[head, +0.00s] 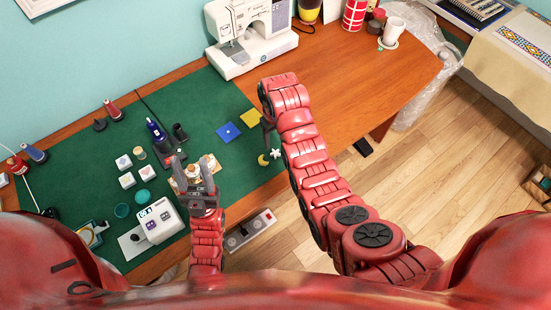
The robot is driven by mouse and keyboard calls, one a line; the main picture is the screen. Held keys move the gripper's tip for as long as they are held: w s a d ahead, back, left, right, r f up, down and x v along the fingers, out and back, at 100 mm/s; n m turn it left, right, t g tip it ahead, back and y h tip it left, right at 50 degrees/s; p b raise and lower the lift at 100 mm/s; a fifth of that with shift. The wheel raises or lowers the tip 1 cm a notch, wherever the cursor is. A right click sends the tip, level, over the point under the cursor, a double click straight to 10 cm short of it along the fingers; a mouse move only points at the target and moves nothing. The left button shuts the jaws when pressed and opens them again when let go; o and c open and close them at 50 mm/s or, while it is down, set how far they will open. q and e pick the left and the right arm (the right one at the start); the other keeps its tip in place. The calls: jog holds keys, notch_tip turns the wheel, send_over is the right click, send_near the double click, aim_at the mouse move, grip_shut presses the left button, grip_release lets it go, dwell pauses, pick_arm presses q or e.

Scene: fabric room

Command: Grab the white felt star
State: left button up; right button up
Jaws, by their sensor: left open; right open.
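The white felt star (276,153) lies near the right edge of the green mat (200,101), small in the head view. A yellow moon-shaped piece (263,160) lies just to its left. My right gripper (268,140) is open and points down just above and beside the star; the arm partly hides its fingers, and I see no grip on the star. My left gripper (192,165) is open over the front middle of the mat, left of the star. A small pale object (209,163) shows by its fingertips; whether they touch cannot be told.
A sewing machine (250,38) stands at the back. Thread spools, white blocks and a white device (158,220) crowd the left. The wooden tabletop (375,75) at right is mostly clear.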

aim_at(275, 152)
jog(key=shift+f+p, duration=0.5)
jog(key=shift+p, duration=0.1)
jog(key=shift+f, duration=0.6)
jog(key=shift+f+p, duration=0.5)
jog(key=shift+p, duration=0.25)
jog(key=shift+w+f+p, duration=0.15)
jog(key=shift+f+p, duration=0.4)
jog(key=shift+f, duration=1.5)
grip_shut()
